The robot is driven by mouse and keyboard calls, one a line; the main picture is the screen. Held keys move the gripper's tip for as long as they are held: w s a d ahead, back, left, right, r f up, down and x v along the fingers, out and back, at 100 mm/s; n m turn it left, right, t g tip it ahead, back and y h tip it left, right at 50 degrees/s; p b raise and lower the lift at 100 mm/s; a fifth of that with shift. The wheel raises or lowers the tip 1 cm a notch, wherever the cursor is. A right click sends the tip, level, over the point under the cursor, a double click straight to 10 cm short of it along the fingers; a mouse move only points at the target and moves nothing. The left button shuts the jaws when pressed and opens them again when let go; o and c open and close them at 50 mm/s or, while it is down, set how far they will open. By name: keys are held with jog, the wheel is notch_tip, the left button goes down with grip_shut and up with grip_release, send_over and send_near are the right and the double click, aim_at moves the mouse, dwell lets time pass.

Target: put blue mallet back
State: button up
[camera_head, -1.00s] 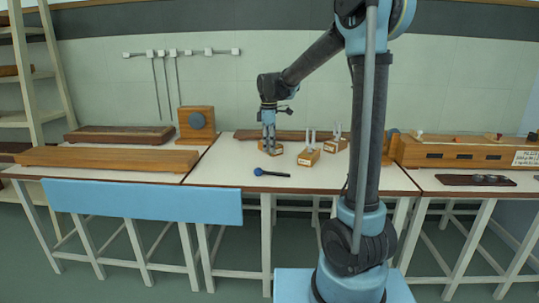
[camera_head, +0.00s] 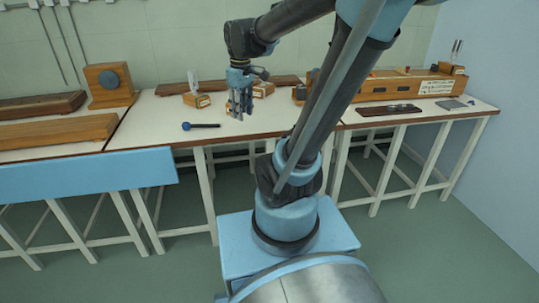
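The blue mallet (camera_head: 200,126) lies on the white top of the middle bench (camera_head: 150,130), near the front edge. Its blue head is at the left and its dark handle points right. My gripper (camera_head: 240,115) points down over the bench to the right of the mallet, apart from it. Its fingers look spread, with nothing seen between them. No holder for the mallet can be made out.
A tuning fork on a wooden box (camera_head: 196,99) stands behind the mallet. Another wooden box (camera_head: 264,89) is partly hidden by my gripper. A long wooden case (camera_head: 400,87) and a dark tray (camera_head: 389,110) are on the right bench. A blue panel (camera_head: 90,180) hangs at front left.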

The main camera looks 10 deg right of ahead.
jog(key=s+d+f+m, duration=0.3)
jog(key=s+f+m, duration=0.1)
jog(key=s, duration=0.3)
jog(key=s+d+f+m+t, duration=0.1)
jog(key=s+d+f+m, duration=0.2)
jog(key=s+f, duration=0.3)
jog(key=shift+s+d+f+m, duration=0.3)
jog(key=shift+s+f+m, duration=0.1)
jog(key=shift+s+m, duration=0.25)
